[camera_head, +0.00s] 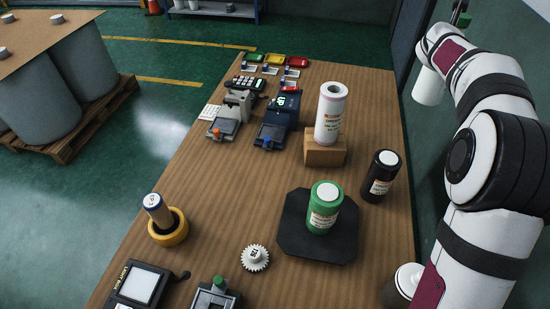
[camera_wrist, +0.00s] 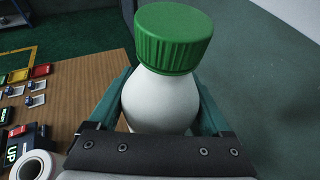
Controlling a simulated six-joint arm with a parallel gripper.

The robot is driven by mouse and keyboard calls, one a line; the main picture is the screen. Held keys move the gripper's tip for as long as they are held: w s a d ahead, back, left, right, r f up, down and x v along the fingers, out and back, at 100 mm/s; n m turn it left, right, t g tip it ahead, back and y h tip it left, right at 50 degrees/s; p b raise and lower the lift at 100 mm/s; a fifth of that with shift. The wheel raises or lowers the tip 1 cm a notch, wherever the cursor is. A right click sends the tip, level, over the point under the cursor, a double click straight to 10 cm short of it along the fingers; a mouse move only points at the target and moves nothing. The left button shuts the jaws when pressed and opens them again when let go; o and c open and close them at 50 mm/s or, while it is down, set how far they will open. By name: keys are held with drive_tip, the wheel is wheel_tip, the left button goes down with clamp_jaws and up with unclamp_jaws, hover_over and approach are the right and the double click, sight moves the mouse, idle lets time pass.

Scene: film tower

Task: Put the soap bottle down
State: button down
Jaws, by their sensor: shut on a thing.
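The soap bottle (camera_wrist: 160,105), white with a ribbed green cap, is held between the two dark green fingers of my gripper (camera_wrist: 165,92) in the wrist view. The fingers are shut on its body, one on each side, and the cap stands clear above them. The bottle's lower part is hidden by the gripper. In the head view the arm's far end is at the top right, past the right edge of the wooden table (camera_head: 228,193). There I cannot clearly make out the grip. Floor shows behind the bottle on its right.
A white roll (camera_head: 331,112) stands on a cardboard block (camera_head: 325,151). A black canister (camera_head: 380,176) stands near the right edge. A green canister (camera_head: 324,207) stands on a black mat (camera_head: 293,240). Small devices and coloured trays (camera_head: 272,60) occupy the far left. Bare wood lies right of the trays.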

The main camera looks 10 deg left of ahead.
drive_tip(key=s+a+n+t+y, duration=0.1)
drive_tip(key=s+a+n+y, duration=0.15)
drive_tip(key=a, duration=1.55)
drive_tip(key=s+a+n+y, duration=0.2)
drive_tip(key=s+a, duration=0.1)
drive_tip(key=a, duration=1.5)
wheel_tip(320, 180, down, 29)
drive_tip(key=shift+a+r, duration=0.15)
drive_tip(key=shift+a, duration=0.15)
unclamp_jaws()
